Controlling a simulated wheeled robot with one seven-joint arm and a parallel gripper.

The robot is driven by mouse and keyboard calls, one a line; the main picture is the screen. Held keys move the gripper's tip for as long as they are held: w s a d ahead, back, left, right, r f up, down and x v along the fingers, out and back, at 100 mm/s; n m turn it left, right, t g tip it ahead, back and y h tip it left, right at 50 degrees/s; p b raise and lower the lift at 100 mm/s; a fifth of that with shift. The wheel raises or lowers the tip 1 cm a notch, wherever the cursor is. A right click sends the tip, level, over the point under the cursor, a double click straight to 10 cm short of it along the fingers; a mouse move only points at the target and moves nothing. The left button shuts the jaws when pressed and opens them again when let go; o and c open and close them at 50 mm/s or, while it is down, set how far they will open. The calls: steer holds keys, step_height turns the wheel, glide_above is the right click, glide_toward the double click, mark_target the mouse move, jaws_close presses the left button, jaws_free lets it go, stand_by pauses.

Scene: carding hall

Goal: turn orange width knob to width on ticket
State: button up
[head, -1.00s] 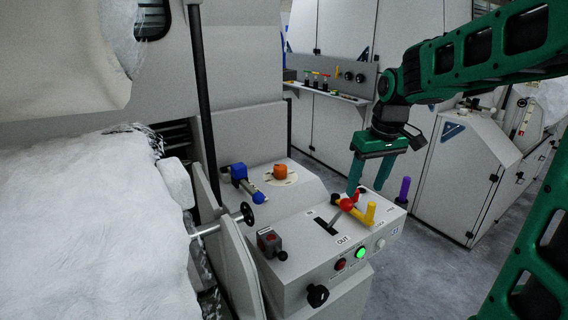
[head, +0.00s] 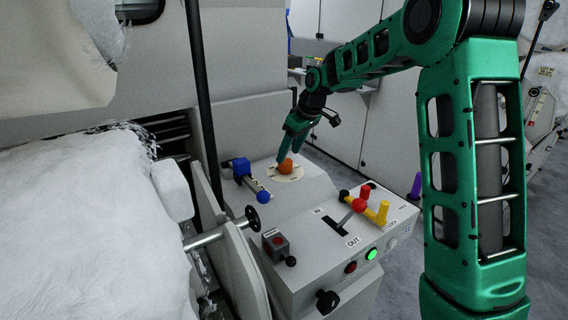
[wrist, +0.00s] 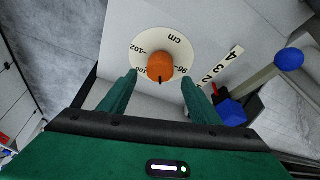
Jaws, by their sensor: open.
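The orange knob (head: 285,166) sits on a round cream dial on top of the grey machine housing. In the wrist view the orange knob (wrist: 160,65) is between and just ahead of my open fingers (wrist: 158,80), with no clear contact. The dial (wrist: 131,37) reads "cm" and shows upside-down numbers, seemingly 102, 100 and 96. A short dark pointer mark at the knob points toward my gripper, between the apparent 100 and 96. In the head view my gripper (head: 290,146) is at the knob. A cream ticket (head: 546,71) hangs at far right, its writing too small to read.
A blue lever with a ball (head: 264,197) and a number scale stand beside the dial. White fibre (head: 80,230) fills the left.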

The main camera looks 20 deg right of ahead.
mark_target(286, 160)
steer(key=shift+x, duration=2.65)
steer(key=shift+c, duration=0.3)
steer(key=c, duration=1)
